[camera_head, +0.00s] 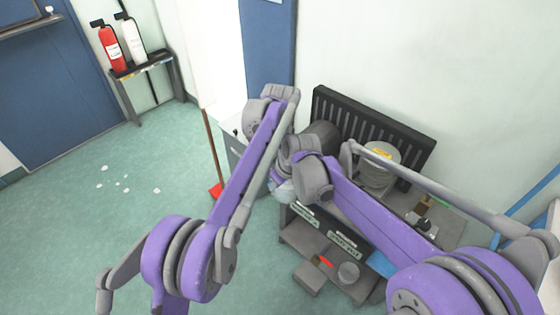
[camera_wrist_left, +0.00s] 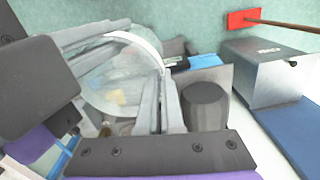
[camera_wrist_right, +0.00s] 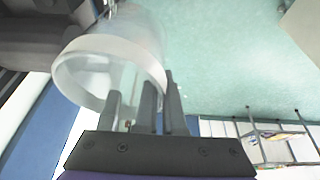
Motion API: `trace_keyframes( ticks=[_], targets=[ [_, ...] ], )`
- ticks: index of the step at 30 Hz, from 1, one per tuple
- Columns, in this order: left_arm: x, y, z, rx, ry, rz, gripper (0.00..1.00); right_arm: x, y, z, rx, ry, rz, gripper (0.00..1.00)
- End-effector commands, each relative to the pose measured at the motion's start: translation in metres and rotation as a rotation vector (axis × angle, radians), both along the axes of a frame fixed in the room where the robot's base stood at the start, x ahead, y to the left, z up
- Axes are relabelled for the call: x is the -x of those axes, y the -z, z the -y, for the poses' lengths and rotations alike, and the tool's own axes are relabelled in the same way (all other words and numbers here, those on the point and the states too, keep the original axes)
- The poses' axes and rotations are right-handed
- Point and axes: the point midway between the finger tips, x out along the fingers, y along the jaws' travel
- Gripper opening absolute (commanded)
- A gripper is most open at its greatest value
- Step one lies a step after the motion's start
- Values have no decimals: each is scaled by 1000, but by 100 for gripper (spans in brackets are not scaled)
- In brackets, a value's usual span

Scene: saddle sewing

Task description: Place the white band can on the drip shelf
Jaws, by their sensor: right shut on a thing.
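The can, clear with a white band at its rim (camera_wrist_right: 105,75), is held in the air near the end of both my arms; in the head view only a small pale part of it (camera_head: 283,190) shows. My right gripper (camera_wrist_right: 142,90) is shut on the can's wall at the rim. My left gripper (camera_wrist_left: 158,75) has its fingers close together at the opposite part of the rim; whether they pinch the wall does not show. The can (camera_wrist_left: 115,85) looks tilted in the left wrist view. The labelled shelf unit (camera_head: 345,244) stands below; I cannot tell which level is the drip shelf.
A black slatted rack (camera_head: 330,106) stands behind the unit's top, with a stack of pale discs (camera_head: 378,165) before it. A clear cup (camera_head: 348,272) stands on the lower level. A red-ended broom (camera_head: 216,190) and a metal cabinet (camera_wrist_left: 265,75) stand nearby. Open floor lies left.

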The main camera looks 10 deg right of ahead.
Motion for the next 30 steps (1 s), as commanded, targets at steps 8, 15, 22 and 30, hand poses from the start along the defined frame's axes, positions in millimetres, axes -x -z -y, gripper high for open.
trace_keyframes(
  ticks=[8,15,22,30],
  targets=[
    [6,-2,4,4,5,-14,0,-4,-1,0,-1,1,11,0],
    [6,-2,5,4,5,-14,0,-4,-1,0,-1,1,11,0],
    [5,-2,4,4,4,-14,0,-4,-1,0,-2,2,10,21],
    [3,-1,2,2,2,-9,0,-3,-1,0,-1,1,7,41]
  ],
)
